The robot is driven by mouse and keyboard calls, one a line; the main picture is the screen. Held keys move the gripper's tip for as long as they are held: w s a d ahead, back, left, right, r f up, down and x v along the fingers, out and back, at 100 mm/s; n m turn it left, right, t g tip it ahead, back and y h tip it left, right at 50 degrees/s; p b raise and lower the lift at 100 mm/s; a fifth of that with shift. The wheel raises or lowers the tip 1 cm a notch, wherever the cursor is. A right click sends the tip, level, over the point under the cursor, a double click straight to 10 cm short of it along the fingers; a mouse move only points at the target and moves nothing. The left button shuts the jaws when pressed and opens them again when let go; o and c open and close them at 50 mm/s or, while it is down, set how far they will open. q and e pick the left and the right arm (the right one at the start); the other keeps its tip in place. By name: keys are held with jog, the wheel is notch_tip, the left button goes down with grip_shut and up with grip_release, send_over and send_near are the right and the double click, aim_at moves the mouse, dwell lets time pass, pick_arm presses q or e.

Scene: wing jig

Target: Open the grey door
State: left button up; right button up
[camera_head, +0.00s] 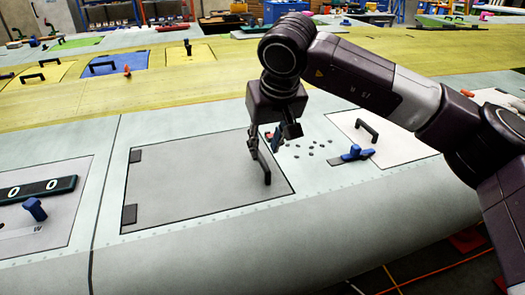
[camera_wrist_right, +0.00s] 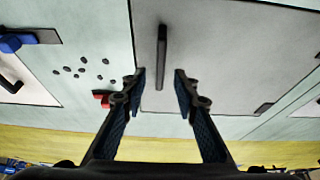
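The grey door (camera_head: 190,180) is a flat panel lying shut in the pale wing surface, with two dark hinges at its left edge. Its dark bar handle (camera_head: 266,170) stands near the right edge. My right gripper (camera_head: 265,150) is over the handle side of the door. In the right wrist view the right gripper (camera_wrist_right: 160,75) is open, and the door handle (camera_wrist_right: 162,55) lies in line with the gap between its fingertips. I cannot tell whether they touch it. A small red part (camera_wrist_right: 101,97) is partly hidden behind one finger. My left gripper is not in view.
A white panel (camera_head: 395,142) with a black handle and a blue latch (camera_head: 352,154) lies to the right. Several dark dots sit between the panels. A counter panel with a blue knob (camera_head: 35,208) is at the left. Yellow wing sections with handles lie behind.

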aim_at(262, 158)
jog(key=shift+p+x, duration=0.35)
jog(key=shift+x, duration=1.75)
jog(key=shift+s, duration=0.1)
grip_shut()
jog(key=shift+r, duration=0.1)
